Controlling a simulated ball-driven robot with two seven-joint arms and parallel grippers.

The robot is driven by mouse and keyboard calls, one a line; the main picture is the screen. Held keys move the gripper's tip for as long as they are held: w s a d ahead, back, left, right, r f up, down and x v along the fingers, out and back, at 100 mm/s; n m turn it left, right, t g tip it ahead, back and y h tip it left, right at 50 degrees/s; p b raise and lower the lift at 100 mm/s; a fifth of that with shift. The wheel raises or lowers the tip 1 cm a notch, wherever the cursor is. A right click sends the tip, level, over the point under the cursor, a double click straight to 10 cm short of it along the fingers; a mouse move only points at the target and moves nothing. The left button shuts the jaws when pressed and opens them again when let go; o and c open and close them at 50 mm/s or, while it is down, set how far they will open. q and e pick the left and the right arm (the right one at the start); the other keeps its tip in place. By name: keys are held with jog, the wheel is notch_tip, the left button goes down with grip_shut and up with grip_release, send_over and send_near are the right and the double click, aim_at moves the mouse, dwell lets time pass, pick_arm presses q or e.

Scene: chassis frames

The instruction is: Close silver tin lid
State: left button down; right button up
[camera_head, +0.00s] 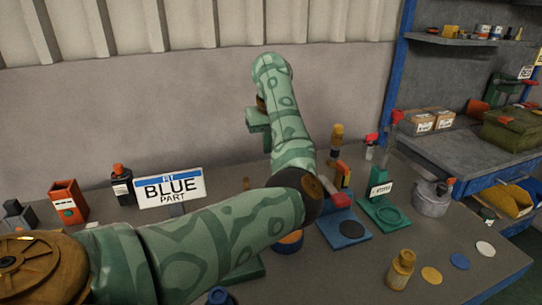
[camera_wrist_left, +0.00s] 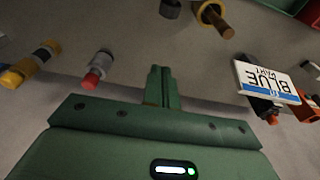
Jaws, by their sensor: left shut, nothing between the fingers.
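The silver tin (camera_head: 432,199) stands on the right part of the workbench in the head view, beside the green stand. A small red-orange piece shows at its upper right edge; I cannot tell clearly how its lid sits. My left gripper (camera_head: 259,122) is raised behind the middle of the bench, well left of the tin and apart from it. In the left wrist view its green fingers (camera_wrist_left: 160,84) are together with nothing between them. The tin is not recognisable in the wrist view. My right gripper is not in view.
A "BLUE PART" sign (camera_head: 170,188), a red-orange bin (camera_head: 68,203) and a dark bottle (camera_head: 122,185) stand at left. A blue stand (camera_head: 345,232) and green stand (camera_head: 384,212) are left of the tin.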

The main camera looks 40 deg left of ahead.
pick_arm(q)
notch_tip(320, 180, down, 8)
jog(key=s+d, duration=0.1)
jog(key=d, duration=0.1)
jog(key=shift+s+f+b, duration=0.2)
jog(key=shift+f+b, duration=0.05)
jog(key=shift+b, duration=0.15)
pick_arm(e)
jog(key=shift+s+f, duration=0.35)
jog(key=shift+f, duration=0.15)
pick_arm(q)
jog(key=shift+d, duration=0.1)
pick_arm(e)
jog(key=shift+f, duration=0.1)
